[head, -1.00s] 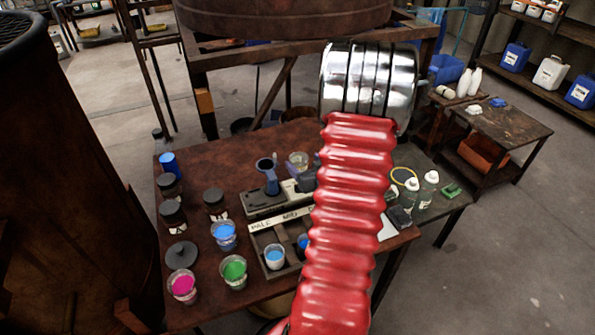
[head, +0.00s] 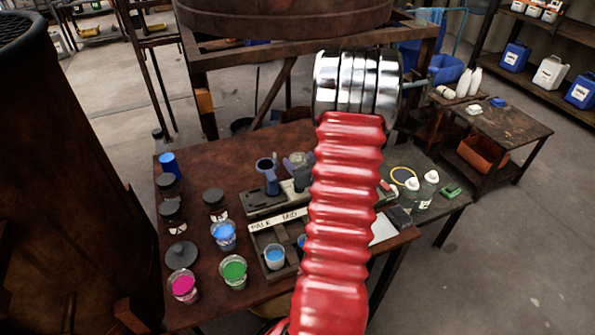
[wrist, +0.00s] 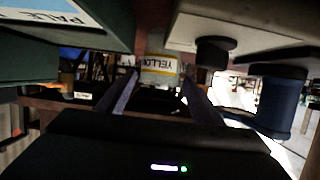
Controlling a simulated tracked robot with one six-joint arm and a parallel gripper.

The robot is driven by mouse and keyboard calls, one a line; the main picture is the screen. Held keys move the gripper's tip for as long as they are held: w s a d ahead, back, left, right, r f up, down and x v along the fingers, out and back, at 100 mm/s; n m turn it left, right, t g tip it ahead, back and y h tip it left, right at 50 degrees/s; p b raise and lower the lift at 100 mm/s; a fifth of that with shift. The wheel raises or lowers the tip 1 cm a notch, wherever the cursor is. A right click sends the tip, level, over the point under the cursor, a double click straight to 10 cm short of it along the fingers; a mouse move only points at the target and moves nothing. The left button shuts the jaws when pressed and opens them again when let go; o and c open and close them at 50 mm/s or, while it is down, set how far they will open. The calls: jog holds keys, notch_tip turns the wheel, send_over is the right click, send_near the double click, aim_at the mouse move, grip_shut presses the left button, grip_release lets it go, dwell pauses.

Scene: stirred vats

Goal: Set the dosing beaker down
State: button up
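A clear beaker (head: 297,164), which I take as the dosing beaker, is at the far end of the table, right of a blue-grey stand. In the wrist view, where things appear upside down, a pale beaker with a YELLOW label (wrist: 159,66) sits between my two dark fingers. My gripper (wrist: 160,78) has one finger on each side of it and appears shut on it. The red sleeve of my arm hides most of the gripper in the head view. I cannot tell whether the beaker's base touches anything.
A rack labelled PALE and MID (head: 280,219) holds a cup of blue (head: 274,256). Green (head: 233,270), pink (head: 183,286) and blue (head: 224,235) cups stand to its left, with dark jars behind. The blue-grey stand (head: 268,177) rises close by. Bottles stand at right.

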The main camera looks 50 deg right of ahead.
jog(key=c, duration=1.3)
jog(key=shift+c, duration=0.2)
jog(key=shift+r, duration=0.15)
notch_tip(320, 180, up, 10)
dwell(0.4)
